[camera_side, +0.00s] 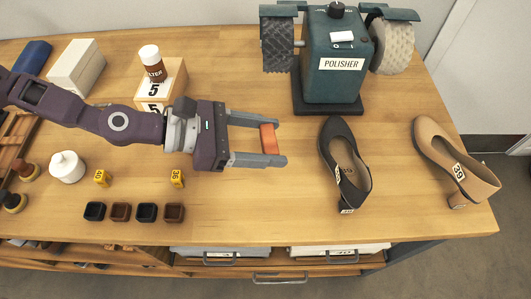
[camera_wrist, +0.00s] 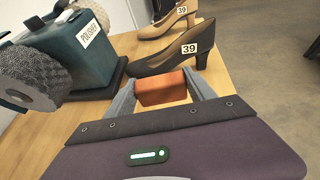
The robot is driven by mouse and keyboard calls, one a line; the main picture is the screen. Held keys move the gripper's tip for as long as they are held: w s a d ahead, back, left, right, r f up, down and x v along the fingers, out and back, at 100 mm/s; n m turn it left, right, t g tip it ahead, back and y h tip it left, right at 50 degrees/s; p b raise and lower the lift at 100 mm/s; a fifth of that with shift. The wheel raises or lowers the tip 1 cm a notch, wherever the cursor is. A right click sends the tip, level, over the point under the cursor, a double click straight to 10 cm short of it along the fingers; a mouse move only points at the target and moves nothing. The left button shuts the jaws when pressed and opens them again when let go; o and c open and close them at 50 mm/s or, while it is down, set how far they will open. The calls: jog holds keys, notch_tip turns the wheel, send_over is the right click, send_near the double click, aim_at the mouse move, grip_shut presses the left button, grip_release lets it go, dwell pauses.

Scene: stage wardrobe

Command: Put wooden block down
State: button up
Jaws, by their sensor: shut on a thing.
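The wooden block (camera_side: 268,139) is a small orange-brown piece. My gripper (camera_side: 270,141) is shut on it, with a finger on each side, over the middle of the wooden table. In the wrist view the block (camera_wrist: 161,87) sits between the two fingertips (camera_wrist: 162,90), in front of a black shoe. From these views I cannot tell for certain whether the block touches the table top or hangs a little above it. The underside of the block is hidden.
A black shoe (camera_side: 345,165) stands right of my gripper, a tan shoe (camera_side: 455,162) further right. A teal polisher (camera_side: 335,60) stands behind. Table (camera_side: 270,205) in front of my gripper is clear.

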jog(key=shift+r, duration=0.9)
jog(key=w+a+r+n+t+y, duration=0.2)
jog(key=w+a+r+n+t, duration=0.2)
jog(key=w+a, duration=0.5)
jog(key=w+a+r+n+t+y, duration=0.3)
jog(key=w+a+r+n+t, duration=0.15)
jog(key=a, duration=0.85)
jog(key=a+r+n+t+y, duration=0.2)
jog(key=a+n+y, duration=0.2)
jog(key=a, duration=0.9)
jog(key=a+r+n+t+y, duration=0.15)
jog(key=a+n+y, duration=0.25)
jog(key=a, duration=0.9)
jog(key=s+a+f+m+h, duration=0.1)
jog(key=s+a+f, duration=0.1)
jog(key=f, duration=0.5)
jog(key=s+a+f+m+h, duration=0.2)
jog(key=f, duration=0.4)
jog(key=s+a+f+m+g+h, duration=0.1)
jog(key=s+a+f, duration=0.1)
jog(key=f, duration=0.5)
jog(key=shift+s+a+f+m+h, duration=0.3)
jog(key=shift+s+a+f+m, duration=0.05)
jog(key=shift+s+a, duration=0.1)
jog(key=shift+f, duration=0.1)
